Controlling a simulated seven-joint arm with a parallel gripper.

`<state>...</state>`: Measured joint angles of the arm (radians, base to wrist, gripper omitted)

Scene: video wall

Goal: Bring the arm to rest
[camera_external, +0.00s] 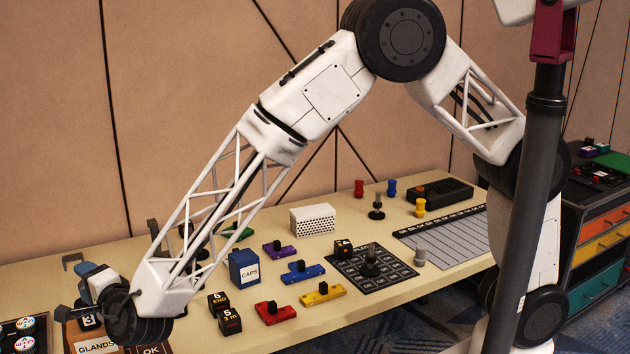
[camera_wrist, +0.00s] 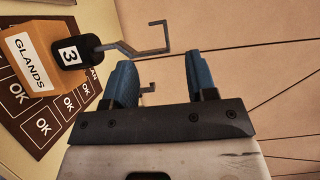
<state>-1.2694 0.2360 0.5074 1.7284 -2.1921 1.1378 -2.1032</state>
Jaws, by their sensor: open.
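My arm reaches over the table (camera_external: 375,291) to its left end. My gripper (camera_external: 84,277) is low there, partly hidden by my wrist in the external view. In the wrist view my gripper (camera_wrist: 158,70) has two blue fingers standing apart, with nothing held between them. A brown box labelled GLANDS (camera_wrist: 30,72) is left of the fingers, with a black block marked 3 (camera_wrist: 72,54) at it. A thin grey hook (camera_wrist: 150,46) shows beyond the fingers, apart from them as far as I can see.
A blue CAPS box (camera_external: 243,268), black number blocks (camera_external: 230,321) and several coloured connectors (camera_external: 322,293) lie right of my wrist. A panelled wall (camera_external: 200,100) rises behind.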

